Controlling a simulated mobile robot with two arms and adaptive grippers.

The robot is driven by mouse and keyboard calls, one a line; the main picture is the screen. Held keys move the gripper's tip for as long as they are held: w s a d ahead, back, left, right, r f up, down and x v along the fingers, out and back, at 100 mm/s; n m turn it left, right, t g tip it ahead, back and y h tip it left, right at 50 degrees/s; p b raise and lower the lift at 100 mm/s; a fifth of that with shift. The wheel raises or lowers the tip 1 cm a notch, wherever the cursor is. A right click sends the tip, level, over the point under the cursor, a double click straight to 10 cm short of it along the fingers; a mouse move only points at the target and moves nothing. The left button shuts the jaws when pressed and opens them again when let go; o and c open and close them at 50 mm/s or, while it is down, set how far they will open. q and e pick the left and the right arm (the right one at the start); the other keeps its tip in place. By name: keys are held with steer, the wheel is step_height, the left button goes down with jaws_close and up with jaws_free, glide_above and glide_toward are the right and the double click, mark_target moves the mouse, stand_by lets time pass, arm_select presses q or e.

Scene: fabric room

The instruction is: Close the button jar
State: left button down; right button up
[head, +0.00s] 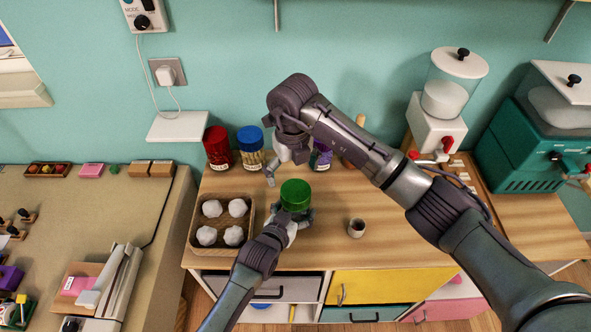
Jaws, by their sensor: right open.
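A jar with a green lid (295,194) stands on the wooden counter, right of the tray; it seems to be the button jar. The lid is on its top; whether it is fully closed I cannot tell. The jar's body and contents are mostly hidden under the lid and behind my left gripper. My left gripper (291,217) reaches in from the front with its fingers around the jar's body, below the lid. My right gripper (286,166) is open and empty, just above and behind the green lid, pointing down.
A tray (194,233) of white lumps sits left of the jar. Jars with red (217,148), blue (250,148) and purple (321,155) colouring stand behind. A small cup (356,228) is to the right. The front right of the counter is clear.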

mark_target(296, 191)
steer(key=n, duration=0.4)
steer(key=shift+r+n, duration=0.15)
steer(key=shift+n, duration=0.25)
steer(key=n, duration=0.4)
steer(key=shift+d+n, duration=0.15)
steer(key=shift+n, duration=0.25)
steer(key=n, duration=0.4)
steer(key=shift+s+d+r, duration=0.1)
steer(key=n, duration=0.3)
steer(key=shift+d+n, duration=0.1)
steer(key=shift+n, duration=0.2)
steer(key=shift+f, duration=4)
